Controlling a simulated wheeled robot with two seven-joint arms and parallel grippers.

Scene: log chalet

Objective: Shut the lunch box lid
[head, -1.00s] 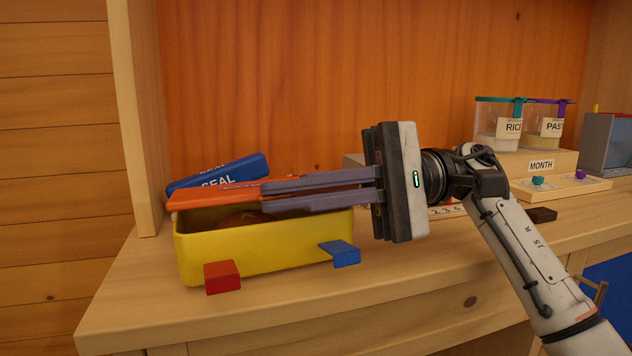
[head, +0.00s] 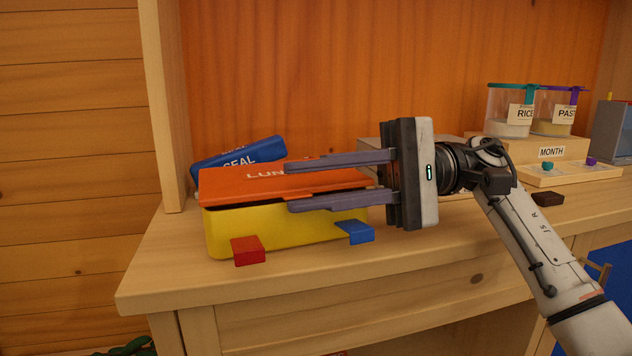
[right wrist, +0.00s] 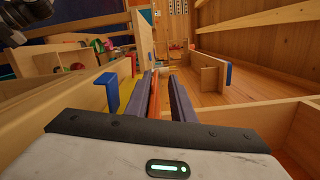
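The lunch box has a yellow body (head: 285,228) and an orange lid (head: 240,183) with white lettering, partly hidden by my fingers. The lid lies across the top of the body, and the inside no longer shows. I cannot tell whether it is fully seated. A red latch (head: 248,251) and a blue latch (head: 355,232) stick out at the front. My right gripper (head: 287,186) comes from the right with its fingers apart, one over the lid and one lower, by its front edge. In the right wrist view the fingers (right wrist: 167,98) flank an orange strip. My left gripper is not in view.
A blue piece marked SEAL (head: 238,158) leans behind the box. The bench top (head: 180,262) is bare in front of the box.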

